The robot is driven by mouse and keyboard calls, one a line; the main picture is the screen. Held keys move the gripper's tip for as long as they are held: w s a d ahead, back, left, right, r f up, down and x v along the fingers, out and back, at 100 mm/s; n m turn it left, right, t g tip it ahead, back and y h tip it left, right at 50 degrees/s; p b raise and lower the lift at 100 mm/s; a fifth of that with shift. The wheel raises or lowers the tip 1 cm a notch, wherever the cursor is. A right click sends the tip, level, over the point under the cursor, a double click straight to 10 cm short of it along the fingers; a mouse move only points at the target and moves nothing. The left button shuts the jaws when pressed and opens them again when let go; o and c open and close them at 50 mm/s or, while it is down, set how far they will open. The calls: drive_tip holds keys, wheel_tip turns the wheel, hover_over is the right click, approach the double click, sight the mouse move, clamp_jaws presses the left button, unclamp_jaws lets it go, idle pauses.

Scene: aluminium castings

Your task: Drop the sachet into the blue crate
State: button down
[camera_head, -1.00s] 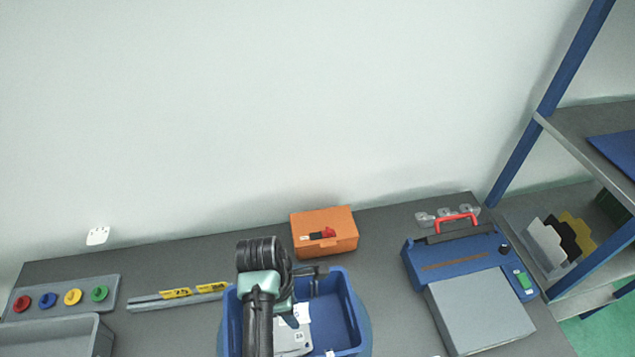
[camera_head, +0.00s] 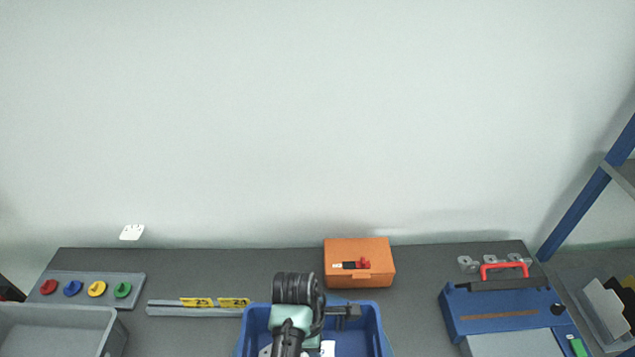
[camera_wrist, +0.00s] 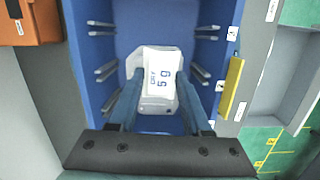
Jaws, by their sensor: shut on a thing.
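The white sachet (camera_wrist: 162,85), printed "DRY 5 g", is between the fingers of my gripper (camera_wrist: 160,80) in the wrist view. My gripper is shut on it. The blue crate (camera_wrist: 112,28) surrounds the sachet in that picture, and the sachet is over its interior. A pale grey part (camera_wrist: 155,104) shows behind and below the sachet inside the crate; its full shape is hidden. In the head view the blue crate (camera_head: 376,332) is at the bottom edge, and my arm covers its left part. The exact height of the sachet above the crate floor cannot be told.
An orange box (camera_head: 360,277) stands behind the crate. Rails with yellow labels (camera_head: 200,311) lie left of it. A grey bin (camera_head: 60,318) and a panel with coloured knobs (camera_head: 132,278) are far left. A blue machine (camera_head: 490,312) with a red handle stands right.

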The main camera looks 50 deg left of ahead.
drive_tip(key=shift+c, duration=1.3)
unclamp_jaws()
wheel_tip(320, 180, up, 13)
drive_tip(key=s+a+p, duration=0.1)
drive_tip(key=p, duration=0.2)
drive_tip(key=shift+s+a, duration=0.2)
drive_tip(key=shift+w, duration=0.1)
